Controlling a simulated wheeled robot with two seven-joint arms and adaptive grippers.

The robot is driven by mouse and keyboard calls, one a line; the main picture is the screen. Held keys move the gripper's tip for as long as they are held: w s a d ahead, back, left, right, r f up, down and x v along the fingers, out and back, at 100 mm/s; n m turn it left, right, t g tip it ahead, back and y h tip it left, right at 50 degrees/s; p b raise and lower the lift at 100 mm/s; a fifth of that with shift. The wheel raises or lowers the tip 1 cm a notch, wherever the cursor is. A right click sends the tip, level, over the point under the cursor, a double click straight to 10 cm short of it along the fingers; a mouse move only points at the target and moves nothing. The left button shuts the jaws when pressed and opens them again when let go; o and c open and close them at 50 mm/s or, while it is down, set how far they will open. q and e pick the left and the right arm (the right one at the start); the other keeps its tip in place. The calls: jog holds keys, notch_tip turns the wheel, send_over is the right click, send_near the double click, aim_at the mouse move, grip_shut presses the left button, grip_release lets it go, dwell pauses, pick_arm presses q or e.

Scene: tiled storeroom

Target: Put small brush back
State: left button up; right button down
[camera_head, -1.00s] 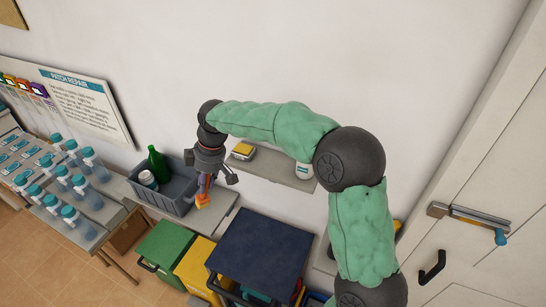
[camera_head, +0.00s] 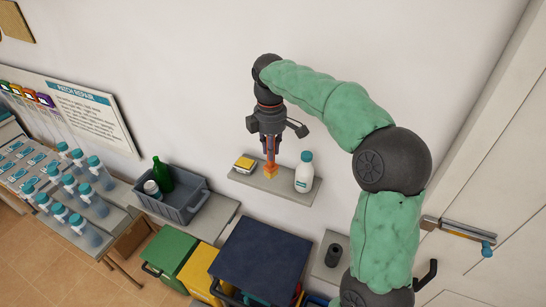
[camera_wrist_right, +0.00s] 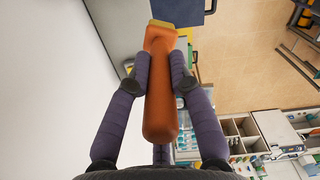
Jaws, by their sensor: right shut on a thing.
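The small brush has an orange handle and a yellowish end. In the head view the brush (camera_head: 270,169) hangs upright below my right gripper (camera_head: 270,150), in front of the wall shelf (camera_head: 285,188). Its lower end appears at or just above the shelf, between a yellow item and a white bottle; I cannot tell whether it touches. In the right wrist view the brush (camera_wrist_right: 160,95) lies between the purple fingers of my right gripper (camera_wrist_right: 160,78), which is shut on its handle. My left gripper is not in view.
On the shelf stand the small yellow item (camera_head: 244,163) at left and the white bottle (camera_head: 304,172) at right. Below are a grey crate (camera_head: 185,207) with a green bottle (camera_head: 162,174), and green, yellow and dark blue-lidded bins (camera_head: 258,262).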

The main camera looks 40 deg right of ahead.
jog(key=w+d+f+p, duration=0.2)
jog(key=w+d+f, duration=0.3)
jog(key=f, duration=0.5)
jog(key=shift+w, duration=0.3)
jog(key=c, duration=1.1)
grip_release()
jog(key=shift+d+f, duration=0.1)
notch_tip(320, 180, up, 12)
jog(key=shift+w+r, duration=0.1)
